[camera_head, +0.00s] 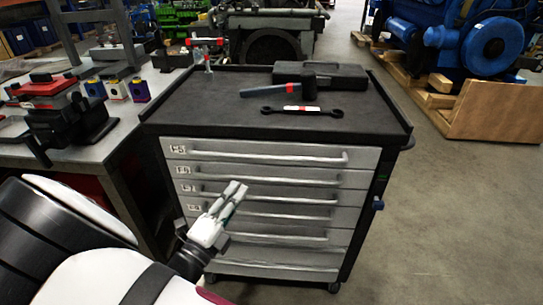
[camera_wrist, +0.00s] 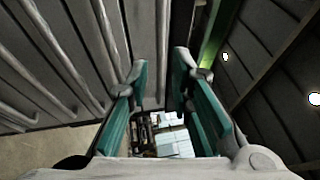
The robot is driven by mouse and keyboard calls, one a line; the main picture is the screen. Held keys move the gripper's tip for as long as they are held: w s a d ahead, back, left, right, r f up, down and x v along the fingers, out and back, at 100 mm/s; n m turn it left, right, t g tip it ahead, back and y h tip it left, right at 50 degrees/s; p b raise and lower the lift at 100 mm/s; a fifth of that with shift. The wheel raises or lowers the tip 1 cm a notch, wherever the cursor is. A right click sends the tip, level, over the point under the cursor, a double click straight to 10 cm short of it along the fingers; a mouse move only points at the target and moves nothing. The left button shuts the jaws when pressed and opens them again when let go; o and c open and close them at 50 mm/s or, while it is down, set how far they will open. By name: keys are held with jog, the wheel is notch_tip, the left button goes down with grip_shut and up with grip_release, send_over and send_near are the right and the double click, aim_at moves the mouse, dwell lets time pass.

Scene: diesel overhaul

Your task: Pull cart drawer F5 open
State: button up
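The tool cart (camera_head: 160,110) stands in the middle of the head view, its drawer fronts facing me. Drawer F5 (camera_head: 270,148) is the top one, with its label at the left end and a long light bar handle (camera_head: 275,157) across it. It looks flush with the cart body. My gripper (camera_head: 240,188) is in front of the lower drawers, below and apart from the F5 handle. Drawer fronts and handles (camera_wrist: 60,50) run along the left there; I cannot tell which.
A hammer (camera_head: 270,90), a wrench (camera_head: 300,110) and a black case (camera_head: 335,76) lie on the cart top. A workbench (camera_head: 95,150) with vises stands close at the left. A wooden crate (camera_head: 495,110) is at the right. Floor (camera_head: 450,220) right of the cart is clear.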

aim_at(263, 156)
jog(key=x, duration=1.3)
jog(key=shift+w+d+b, duration=0.1)
jog(key=shift+w+b, duration=0.2)
jog(key=shift+b, duration=0.05)
jog(key=shift+r, duration=0.1)
jog(key=shift+c, duration=0.3)
grip_shut()
